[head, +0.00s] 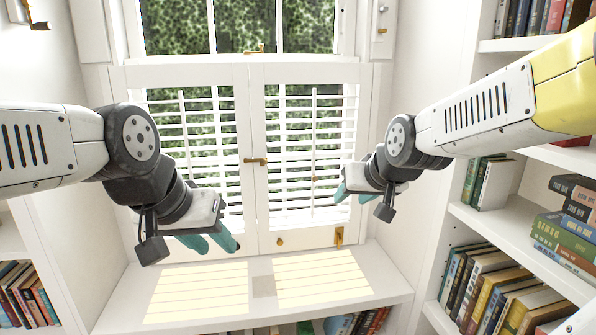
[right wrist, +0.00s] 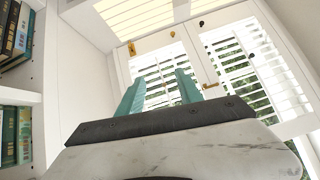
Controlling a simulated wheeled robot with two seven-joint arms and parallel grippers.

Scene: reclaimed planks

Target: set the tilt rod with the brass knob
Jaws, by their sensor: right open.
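The right shutter panel has a thin white tilt rod (head: 313,130) with a small brass knob (head: 314,178) at its lower end. Foliage shows between the slats of both panels. My right gripper (head: 352,196) is open and empty, right of and slightly below the brass knob, apart from it. Its teal fingers also show spread in the right wrist view (right wrist: 158,92). My left gripper (head: 218,246) is open and empty in front of the left panel's lower part.
A brass latch handle (head: 256,160) sits where the panels meet. A round knob (head: 280,241) and a brass plate (head: 339,235) are on the right panel's bottom rail. Bookshelves (head: 530,222) stand close on the right.

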